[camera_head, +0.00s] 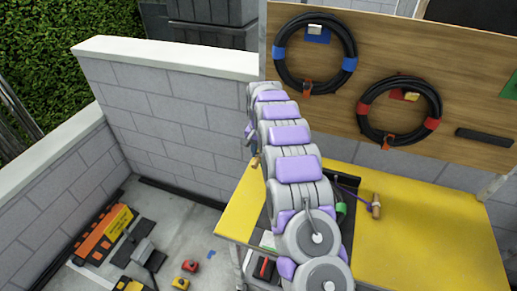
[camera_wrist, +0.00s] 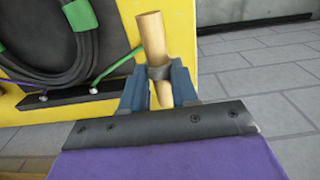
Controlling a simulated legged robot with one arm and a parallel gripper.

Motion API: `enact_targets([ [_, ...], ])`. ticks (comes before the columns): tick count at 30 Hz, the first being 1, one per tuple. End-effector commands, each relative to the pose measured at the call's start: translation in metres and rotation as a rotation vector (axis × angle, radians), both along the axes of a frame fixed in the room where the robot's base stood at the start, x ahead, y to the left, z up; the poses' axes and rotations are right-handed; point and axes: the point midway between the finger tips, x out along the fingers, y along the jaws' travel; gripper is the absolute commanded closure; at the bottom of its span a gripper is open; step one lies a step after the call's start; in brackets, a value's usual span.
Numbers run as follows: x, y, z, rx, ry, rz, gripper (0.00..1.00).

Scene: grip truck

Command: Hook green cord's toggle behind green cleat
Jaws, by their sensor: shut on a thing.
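My gripper (camera_wrist: 160,82) is shut on a wooden toggle (camera_wrist: 151,40) with a grey band around it, held tilted in the wrist view. A green cord (camera_wrist: 118,64) runs from the toggle left to a black bar (camera_wrist: 60,98) beside the black cable coil (camera_wrist: 35,65). My arm hides much of the coil on the table.
A second toggle (camera_head: 376,206) on a purple cord lies on the yellow table (camera_head: 430,235). Two black coils hang on the wooden board (camera_head: 370,45) behind. A block wall (camera_head: 170,105) stands left of the table. Orange and black items (camera_head: 105,232) lie on the floor.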

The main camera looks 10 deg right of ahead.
Motion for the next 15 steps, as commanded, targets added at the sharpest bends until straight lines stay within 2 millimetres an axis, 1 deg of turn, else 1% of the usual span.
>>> enact_targets([
  [3, 0.0, 0.003, -0.01, -0.001, 0.0, 0.001, 1.0],
  [6, 0.0, 0.005, -0.015, -0.001, -0.003, 0.001, 1.0],
  [15, 0.0, 0.005, -0.016, -0.002, -0.003, 0.006, 1.0],
])
